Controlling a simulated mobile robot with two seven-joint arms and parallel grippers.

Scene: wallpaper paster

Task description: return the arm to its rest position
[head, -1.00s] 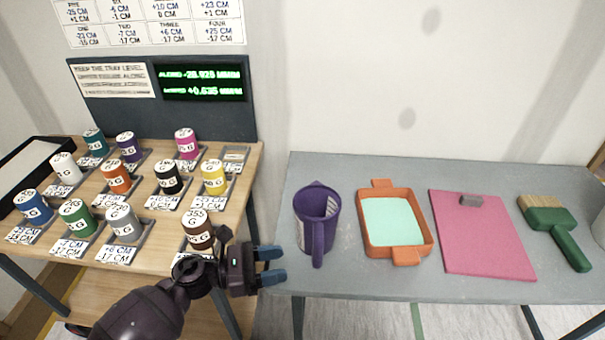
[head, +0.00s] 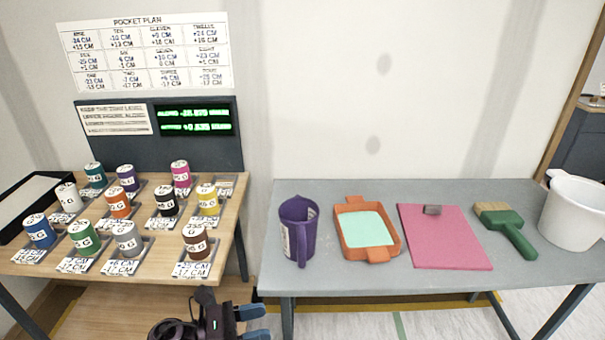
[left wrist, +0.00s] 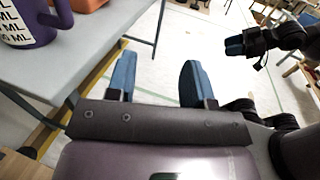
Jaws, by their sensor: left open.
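My left gripper (head: 254,323) is at the bottom of the head view, below the front edge of the grey table and beside the wooden table. Its blue fingers are apart and empty; they also show in the left wrist view (left wrist: 158,82) with bare floor beyond them. Another dark gripper with blue tips, my right one (left wrist: 236,45), shows at the upper right of the left wrist view. Whether its fingers are apart is unclear there. It is outside the head view.
The grey table (head: 335,278) holds a purple jug (head: 299,230), an orange tray (head: 367,228), a pink board (head: 443,237), a green brush (head: 508,228) and a white bucket (head: 572,213). The wooden table (head: 228,205) at left holds several labelled weights. Floor in front is open.

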